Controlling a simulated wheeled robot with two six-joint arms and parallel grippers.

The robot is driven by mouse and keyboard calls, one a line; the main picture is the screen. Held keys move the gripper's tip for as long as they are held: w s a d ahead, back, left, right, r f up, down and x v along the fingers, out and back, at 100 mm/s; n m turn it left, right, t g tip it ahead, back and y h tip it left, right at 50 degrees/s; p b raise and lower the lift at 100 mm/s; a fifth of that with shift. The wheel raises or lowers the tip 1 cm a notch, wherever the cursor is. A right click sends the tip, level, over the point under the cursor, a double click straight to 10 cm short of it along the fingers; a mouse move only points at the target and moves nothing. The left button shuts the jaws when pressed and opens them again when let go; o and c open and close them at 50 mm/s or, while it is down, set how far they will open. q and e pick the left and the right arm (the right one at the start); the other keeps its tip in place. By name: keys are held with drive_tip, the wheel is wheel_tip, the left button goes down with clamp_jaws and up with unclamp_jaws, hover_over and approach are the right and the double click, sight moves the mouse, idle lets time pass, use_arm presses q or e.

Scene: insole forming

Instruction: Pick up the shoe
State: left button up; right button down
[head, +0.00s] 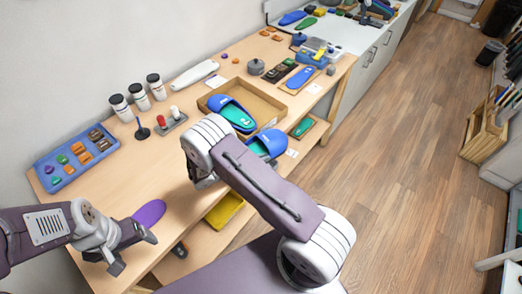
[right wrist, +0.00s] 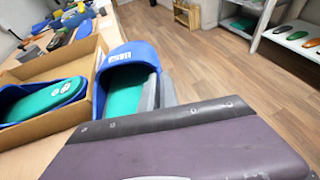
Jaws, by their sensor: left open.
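A blue shoe with a green insole (head: 267,145) sits near the table's front edge, partly hidden by my right arm in the head view. The same shoe (right wrist: 128,75) shows large in the right wrist view. Grey finger parts of my right gripper (right wrist: 159,92) are close against its right side; I cannot tell whether they touch or grip it. A second blue shoe with a green insole (head: 236,115) lies in the cardboard box (head: 273,103). My left gripper (head: 133,252) is open and empty at the near left, by a purple insole (head: 149,213).
A blue tray (head: 50,158) with coloured pieces is at the left. Several white bottles with black lids (head: 139,97) stand by the wall. A yellow bin (head: 224,210) is below the table edge.

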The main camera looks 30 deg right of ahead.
drive_tip(key=shift+r, duration=0.15)
idle(0.6)
drive_tip(key=shift+r, duration=0.6)
wheel_tip(320, 180, up, 3)
drive_tip(key=shift+f, duration=0.1)
drive_tip(key=s+d+r+b, duration=0.1)
drive_tip(key=s+d+r, duration=0.4)
drive_tip(key=d, duration=0.5)
drive_tip(key=shift+s+d+r+b, duration=0.15)
drive_tip(key=shift+s+r+b, duration=0.15)
drive_tip(key=shift+r, duration=0.6)
